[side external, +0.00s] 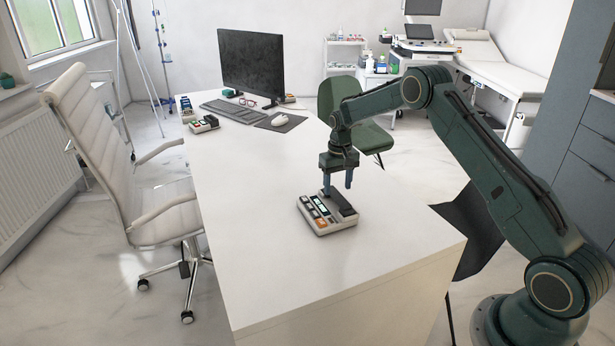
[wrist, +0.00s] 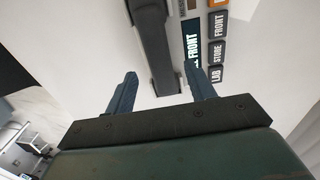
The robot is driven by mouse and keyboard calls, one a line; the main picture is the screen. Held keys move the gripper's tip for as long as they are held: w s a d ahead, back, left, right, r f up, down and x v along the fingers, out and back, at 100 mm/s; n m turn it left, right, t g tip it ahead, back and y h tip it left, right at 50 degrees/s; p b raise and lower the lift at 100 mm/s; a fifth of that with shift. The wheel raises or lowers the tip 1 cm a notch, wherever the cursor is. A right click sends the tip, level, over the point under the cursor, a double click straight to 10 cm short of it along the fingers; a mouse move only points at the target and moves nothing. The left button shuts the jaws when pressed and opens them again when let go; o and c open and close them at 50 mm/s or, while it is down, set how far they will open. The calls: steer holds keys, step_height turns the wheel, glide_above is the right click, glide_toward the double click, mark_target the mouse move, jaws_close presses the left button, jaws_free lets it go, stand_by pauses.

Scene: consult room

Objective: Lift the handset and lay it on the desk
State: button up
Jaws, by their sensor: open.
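A desk phone (side external: 323,222) with a pale base and labelled keys stands on the white desk (side external: 270,270). Its dark handset (side external: 347,209) lies on the right part of the base; in the wrist view the handset (wrist: 152,45) runs down from the top edge. My gripper (side external: 338,188) is right above the phone, fingers pointing down. In the wrist view my gripper (wrist: 158,82) is open, one blue finger left of the handset's line and the other right of it, over the key side. I see a gap on both sides. Whether the fingertips reach handset height is unclear.
A second device with dark parts (side external: 204,124) stands at the desk's left edge. The monitor (side external: 251,62), keyboard (side external: 233,111) and mouse (side external: 279,120) are at the back. The desk in front of and left of the phone is clear. A green chair (side external: 368,137) stands behind the desk's right edge.

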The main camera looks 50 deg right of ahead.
mark_target(336, 193)
steer(key=shift+w+f, duration=0.2)
steer(key=shift+f, duration=1.9)
steer(key=c, duration=1.1)
steer(key=shift+c, duration=0.2)
steer(key=shift+r, duration=0.2)
step_height(336, 193, up, 20)
steer(key=shift+f, duration=0.15)
